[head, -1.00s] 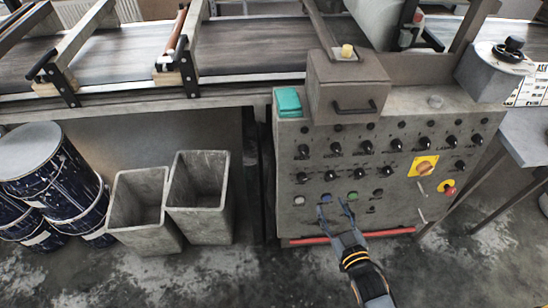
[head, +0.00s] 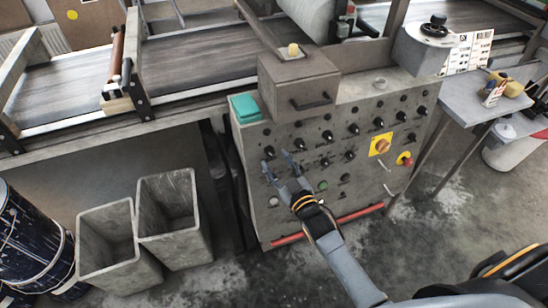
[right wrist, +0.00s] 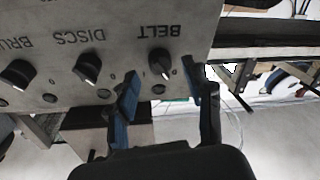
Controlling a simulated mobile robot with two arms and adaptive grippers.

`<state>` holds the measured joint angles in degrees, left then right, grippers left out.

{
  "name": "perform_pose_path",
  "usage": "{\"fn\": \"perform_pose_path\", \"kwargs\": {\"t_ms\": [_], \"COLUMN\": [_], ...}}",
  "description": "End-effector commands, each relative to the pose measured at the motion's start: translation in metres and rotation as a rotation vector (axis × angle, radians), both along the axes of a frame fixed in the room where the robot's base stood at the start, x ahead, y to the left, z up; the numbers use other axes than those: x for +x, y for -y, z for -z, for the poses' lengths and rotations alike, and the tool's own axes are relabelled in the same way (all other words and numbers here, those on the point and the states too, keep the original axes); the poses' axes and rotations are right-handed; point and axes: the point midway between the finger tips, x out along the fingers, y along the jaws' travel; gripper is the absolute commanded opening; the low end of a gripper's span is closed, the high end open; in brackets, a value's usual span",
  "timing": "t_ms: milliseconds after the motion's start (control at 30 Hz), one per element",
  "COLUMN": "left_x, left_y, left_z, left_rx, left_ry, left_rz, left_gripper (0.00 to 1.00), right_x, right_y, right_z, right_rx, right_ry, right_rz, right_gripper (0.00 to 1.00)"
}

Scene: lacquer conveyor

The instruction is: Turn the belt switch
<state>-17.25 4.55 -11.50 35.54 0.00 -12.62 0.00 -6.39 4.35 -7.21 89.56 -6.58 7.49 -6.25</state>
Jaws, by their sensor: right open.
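The belt switch (right wrist: 160,64) is a black rotary knob with a white pointer line, under the upside-down word BELT in the right wrist view. It shows between the two fingertips of my right gripper (right wrist: 163,82), which is open with blue-padded fingers. I cannot tell whether the fingers touch the knob. In the head view, my right gripper (head: 278,161) is at the left part of the grey control panel (head: 290,222), fingers pointing at its knobs. The fingers partly cover the knobs there. My left gripper is not in view.
Knobs labelled DISCS (right wrist: 88,67) and BRU, cut off, sit beside the belt switch. The panel also carries a yellow-backed rotary switch (head: 381,145), a red button (head: 405,159) and a red bar (head: 360,213). Grey bins (head: 170,215) stand left; a conveyor (head: 200,55) runs behind.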

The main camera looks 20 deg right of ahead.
Motion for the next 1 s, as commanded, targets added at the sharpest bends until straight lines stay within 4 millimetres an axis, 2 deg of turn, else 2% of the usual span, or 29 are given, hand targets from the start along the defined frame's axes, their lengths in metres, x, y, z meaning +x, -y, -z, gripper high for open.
{"fn": "perform_pose_path", "kwargs": {"t_ms": [100,200,500,533,567,767,1000], "left_x": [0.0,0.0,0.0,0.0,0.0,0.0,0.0], "left_y": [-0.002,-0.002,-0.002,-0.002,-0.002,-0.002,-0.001], "left_z": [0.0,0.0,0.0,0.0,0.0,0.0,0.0], "left_rx": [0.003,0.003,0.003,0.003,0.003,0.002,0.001], "left_ry": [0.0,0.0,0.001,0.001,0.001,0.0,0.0], "left_rz": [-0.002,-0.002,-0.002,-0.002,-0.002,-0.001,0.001], "left_gripper": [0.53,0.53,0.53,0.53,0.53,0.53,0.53], "right_x": [0.014,0.02,0.022,0.022,0.022,0.022,0.022], "right_y": [-0.002,-0.003,-0.003,-0.003,-0.003,-0.003,-0.004], "right_z": [0.0,0.0,0.001,0.001,0.001,0.001,0.0], "right_rx": [0.0,0.0,0.0,0.0,0.0,0.0,0.011], "right_ry": [0.0,0.0,-0.001,-0.001,-0.001,-0.001,-0.001], "right_rz": [0.0,0.0,-0.001,-0.001,-0.001,-0.001,0.002], "right_gripper": [0.51,0.51,0.51,0.49,0.43,0.02,0.0]}}
